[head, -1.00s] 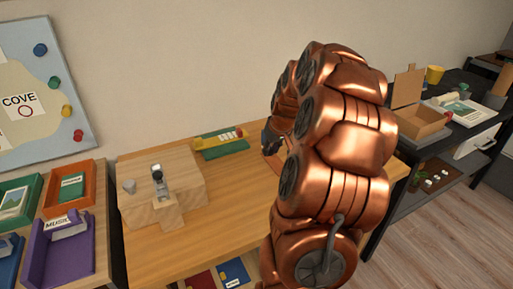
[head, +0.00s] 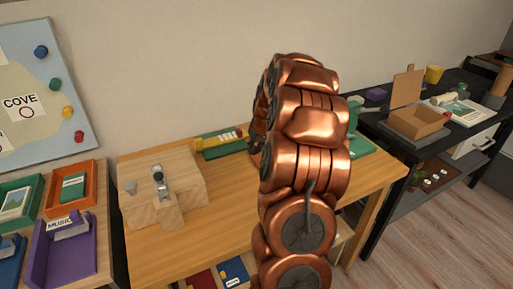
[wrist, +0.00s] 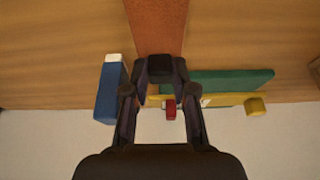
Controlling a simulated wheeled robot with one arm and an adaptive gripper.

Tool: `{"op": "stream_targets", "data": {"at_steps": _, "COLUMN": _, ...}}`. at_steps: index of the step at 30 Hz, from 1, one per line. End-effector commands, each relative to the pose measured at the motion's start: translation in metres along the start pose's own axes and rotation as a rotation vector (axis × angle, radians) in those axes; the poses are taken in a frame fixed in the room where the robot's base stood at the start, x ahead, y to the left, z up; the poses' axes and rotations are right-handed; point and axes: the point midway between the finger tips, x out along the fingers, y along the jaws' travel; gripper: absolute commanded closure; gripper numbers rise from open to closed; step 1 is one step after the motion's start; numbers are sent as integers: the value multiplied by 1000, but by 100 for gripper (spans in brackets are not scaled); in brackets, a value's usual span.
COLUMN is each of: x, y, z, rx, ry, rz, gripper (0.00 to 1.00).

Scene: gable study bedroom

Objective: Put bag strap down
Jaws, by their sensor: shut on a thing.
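The bag strap (wrist: 157,25) shows in the wrist view as a flat reddish-brown band. It runs from the top edge down to my gripper (wrist: 160,72) over the wooden table (wrist: 235,40). My gripper is shut on the strap's near end, with a dark block-like shape between its fingertips. Whether the strap touches the table is unclear. In the head view my copper arm hides the gripper and the strap. No bag body can be made out.
A green board with a yellow bar (head: 220,142) lies at the table's back, near my gripper in the wrist view. A blue block (wrist: 109,92) is left of the gripper. A wooden block stand (head: 190,180) stands left. The table's front middle (head: 225,215) is clear.

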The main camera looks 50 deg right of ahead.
Motion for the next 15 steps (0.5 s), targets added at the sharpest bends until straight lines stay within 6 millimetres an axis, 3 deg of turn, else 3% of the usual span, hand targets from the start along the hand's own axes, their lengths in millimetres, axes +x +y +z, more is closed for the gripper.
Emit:
{"op": "stream_targets", "data": {"at_steps": 14, "x": 9, "y": 0, "z": 3, "rx": -1, "ry": 2, "rz": 1, "gripper": 100}}
{"op": "stream_targets", "data": {"at_steps": 15, "x": 8, "y": 0, "z": 3, "rx": -1, "ry": 2, "rz": 1, "gripper": 70}}
